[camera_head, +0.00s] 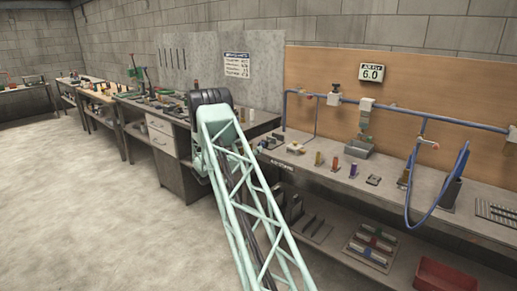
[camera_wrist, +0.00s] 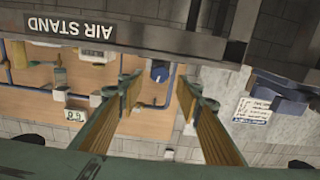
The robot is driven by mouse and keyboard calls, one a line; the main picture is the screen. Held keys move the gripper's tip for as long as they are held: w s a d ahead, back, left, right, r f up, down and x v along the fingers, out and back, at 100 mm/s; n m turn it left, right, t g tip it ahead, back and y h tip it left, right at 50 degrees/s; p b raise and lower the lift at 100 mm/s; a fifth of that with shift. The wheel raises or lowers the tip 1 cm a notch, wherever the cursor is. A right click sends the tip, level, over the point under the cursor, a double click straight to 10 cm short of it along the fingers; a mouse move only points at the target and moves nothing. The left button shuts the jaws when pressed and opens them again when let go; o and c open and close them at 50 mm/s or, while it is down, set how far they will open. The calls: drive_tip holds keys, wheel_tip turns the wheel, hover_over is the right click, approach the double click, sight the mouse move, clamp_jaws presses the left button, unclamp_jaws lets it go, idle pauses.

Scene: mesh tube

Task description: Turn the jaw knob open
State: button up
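My gripper (camera_wrist: 160,88) shows in the upside-down wrist view. Its two ribbed yellow-brown fingers stand wide apart with nothing held between them. A blue round knob (camera_wrist: 160,70) shows in the gap between the fingers, against the brown board behind the bench; I cannot tell whether it is the jaw knob or how far away it is. In the head view my pale green truss arm runs up from the bottom middle, and the gripper is hidden. No jaw knob can be made out there.
The air stand bench (camera_head: 455,220) at the right carries small colored cylinders (camera_head: 335,163), blue piping (camera_head: 455,121) and a hanging blue hose (camera_head: 437,215). A red bin (camera_head: 445,277) sits on its lower shelf. Other benches (camera_head: 120,102) line the wall. The left floor (camera_head: 80,200) is clear.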

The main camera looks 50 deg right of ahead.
sight(262, 144)
drive_tip(key=shift+s+d+b, duration=0.15)
drive_tip(key=shift+d+b, duration=0.15)
drive_tip(key=shift+d, duration=1.95)
drive_tip(key=c, duration=0.8)
drive_tip(key=shift+c, duration=0.2)
drive_tip(key=shift+n, duration=3.2)
drive_tip(key=o, duration=0.8)
